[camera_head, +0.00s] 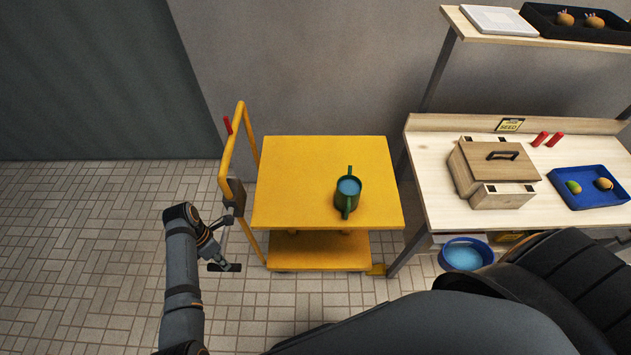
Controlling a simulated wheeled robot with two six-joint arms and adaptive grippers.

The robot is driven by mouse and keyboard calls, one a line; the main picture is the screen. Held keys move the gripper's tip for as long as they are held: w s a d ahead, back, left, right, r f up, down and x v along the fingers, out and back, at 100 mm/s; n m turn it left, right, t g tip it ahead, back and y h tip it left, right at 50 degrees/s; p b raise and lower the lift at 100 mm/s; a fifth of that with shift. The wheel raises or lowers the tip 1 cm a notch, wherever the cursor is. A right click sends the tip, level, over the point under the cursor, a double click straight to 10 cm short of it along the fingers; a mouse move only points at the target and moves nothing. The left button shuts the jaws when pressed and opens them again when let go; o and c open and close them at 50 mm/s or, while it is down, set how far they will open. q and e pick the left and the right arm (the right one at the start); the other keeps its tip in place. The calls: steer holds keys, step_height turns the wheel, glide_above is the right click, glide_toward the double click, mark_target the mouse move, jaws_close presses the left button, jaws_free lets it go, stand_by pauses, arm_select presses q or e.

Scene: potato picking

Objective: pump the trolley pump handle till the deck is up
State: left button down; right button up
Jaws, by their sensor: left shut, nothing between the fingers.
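My left gripper (222,226) is shut and empty, close beside the pump unit and lever. I cannot tell if it touches them. My right gripper is not in view.
A green watering can (347,195) stands on the deck. A red lever (228,125) sits on the push frame. The wooden bench (440,175) at right carries a wooden box (492,170) and a blue tray (566,203). A blue basin (465,252) sits below. Tiled floor at left is clear.

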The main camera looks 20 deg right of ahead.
arm_select(q)
steer(key=shift+w+a+b+x, duration=0.15)
steer(key=shift+b+x, duration=0.15)
steer(key=shift+x, duration=0.35)
steer(key=shift+w+a+b+x, duration=0.1)
steer(key=shift+b+x, duration=0.15)
steer(key=shift+x, duration=0.45)
steer(key=shift+w+a+b+x, duration=0.15)
steer(key=shift+b+x, duration=0.15)
steer(key=shift+x, duration=0.35)
steer(key=shift+s+f, duration=0.1)
